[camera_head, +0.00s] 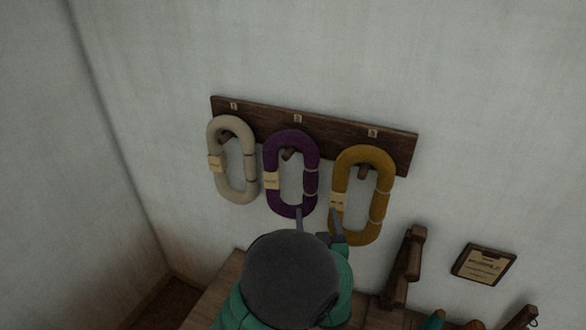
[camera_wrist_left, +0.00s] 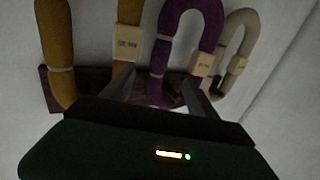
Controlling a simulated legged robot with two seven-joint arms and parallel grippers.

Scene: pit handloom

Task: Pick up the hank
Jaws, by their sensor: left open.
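Three looped hanks hang from pegs on a dark wooden rack (camera_head: 340,131) on the wall: a cream hank (camera_head: 249,170) on peg 1, a purple hank (camera_head: 311,160) on peg 2 and a mustard hank (camera_head: 384,185) on peg 3. Each has a paper tag. My left gripper (camera_head: 317,213) is open, its fingers pointing up near the bottom of the purple hank and the mustard hank's left side. In the left wrist view, the purple hank (camera_wrist_left: 157,60) shows between and beyond the open fingers (camera_wrist_left: 160,88); contact cannot be told. My right gripper is out of view.
A framed notice (camera_head: 484,264) hangs on the wall at the lower right. A wooden surface (camera_head: 213,296) lies at the lower left, beside the room corner. The wall above the rack is bare.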

